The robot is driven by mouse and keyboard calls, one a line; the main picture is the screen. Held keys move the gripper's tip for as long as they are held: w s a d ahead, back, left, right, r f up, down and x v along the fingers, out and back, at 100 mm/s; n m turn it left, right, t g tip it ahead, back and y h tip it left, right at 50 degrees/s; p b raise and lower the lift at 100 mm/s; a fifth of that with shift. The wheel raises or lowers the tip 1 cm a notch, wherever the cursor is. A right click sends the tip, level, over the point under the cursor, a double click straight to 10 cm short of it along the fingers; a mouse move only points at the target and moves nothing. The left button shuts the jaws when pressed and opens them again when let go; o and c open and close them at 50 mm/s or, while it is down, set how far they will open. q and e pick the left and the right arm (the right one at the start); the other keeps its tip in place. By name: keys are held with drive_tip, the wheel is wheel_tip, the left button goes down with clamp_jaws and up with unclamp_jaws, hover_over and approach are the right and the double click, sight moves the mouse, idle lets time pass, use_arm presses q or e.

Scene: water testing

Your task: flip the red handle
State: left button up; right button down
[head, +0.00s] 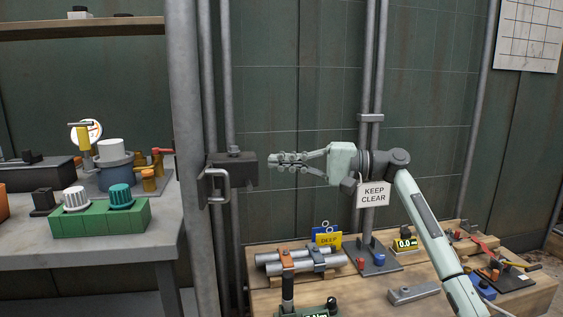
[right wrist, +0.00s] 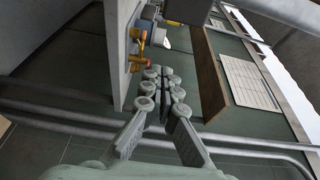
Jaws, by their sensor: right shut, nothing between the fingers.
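A small red handle (head: 162,151) sits on top of a brass fitting at the right end of the left bench. A red part beside brass fittings also shows in the right wrist view (right wrist: 149,65), beyond the fingers. My right gripper (head: 273,160) is shut and empty, pointing left, to the right of the red handle and clearly apart from it in the head view. Its closed fingertips (right wrist: 162,72) also show in the right wrist view. A flat red lever-like piece (head: 483,241) lies on the right bench. My left gripper is not in view.
A dark box with a metal loop (head: 217,186) on the grey post stands between the gripper and the left bench, close to the fingertips. A green box with knobs (head: 100,218) is on that bench. A KEEP CLEAR sign (head: 373,193) hangs behind my right arm.

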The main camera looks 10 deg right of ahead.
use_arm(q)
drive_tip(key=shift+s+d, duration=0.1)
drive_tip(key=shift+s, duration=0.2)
